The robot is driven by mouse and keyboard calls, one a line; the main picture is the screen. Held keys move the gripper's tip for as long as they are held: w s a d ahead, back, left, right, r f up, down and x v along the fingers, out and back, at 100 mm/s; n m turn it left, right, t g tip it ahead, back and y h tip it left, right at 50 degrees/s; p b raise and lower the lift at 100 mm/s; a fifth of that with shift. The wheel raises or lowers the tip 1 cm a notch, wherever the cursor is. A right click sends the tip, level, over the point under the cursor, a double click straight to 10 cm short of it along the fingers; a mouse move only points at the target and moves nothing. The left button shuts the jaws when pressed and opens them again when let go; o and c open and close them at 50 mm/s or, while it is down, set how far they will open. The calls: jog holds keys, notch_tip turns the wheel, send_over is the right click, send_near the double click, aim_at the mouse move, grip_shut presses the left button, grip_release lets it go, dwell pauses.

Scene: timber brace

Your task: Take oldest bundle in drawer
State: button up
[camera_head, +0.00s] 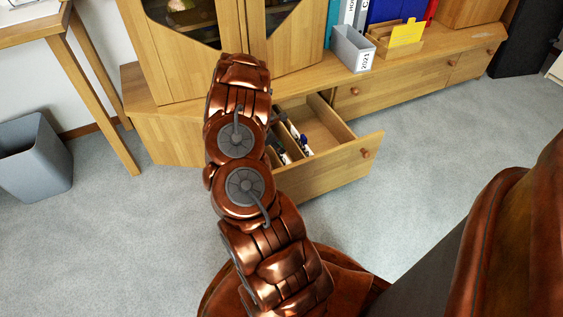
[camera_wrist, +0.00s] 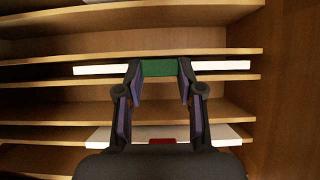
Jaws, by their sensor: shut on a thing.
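In the wrist view, a flat white bundle with a green band (camera_wrist: 158,68) lies crosswise at a shelf, its white ends (camera_wrist: 222,66) reaching out past both fingers. My gripper (camera_wrist: 159,79) is shut on this bundle, with one finger at each side of the green band. A second white bundle with a red band (camera_wrist: 163,141) is on a lower shelf, partly hidden by my gripper. In the head view, the open drawer (camera_head: 333,177) holds dividers and a few dark and white items; my arm hides its left part and my gripper. No dates are readable on the bundles.
Wooden shelf boards (camera_wrist: 225,53) lie close above and below my gripper, with a side wall (camera_wrist: 285,110) at right. The cabinet (camera_head: 173,88) has glass doors. A grey box marked 2021 (camera_head: 349,50) and a yellow card (camera_head: 407,32) stand on the low unit. A bin (camera_head: 32,160) stands left.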

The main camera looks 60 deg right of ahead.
grip_shut()
jog(key=shift+r+p, duration=1.15)
jog(key=shift+r, duration=0.5)
notch_tip(320, 180, up, 8)
jog(key=p, duration=0.5)
dwell(0.8)
jog(key=shift+f, duration=0.1)
dwell(0.3)
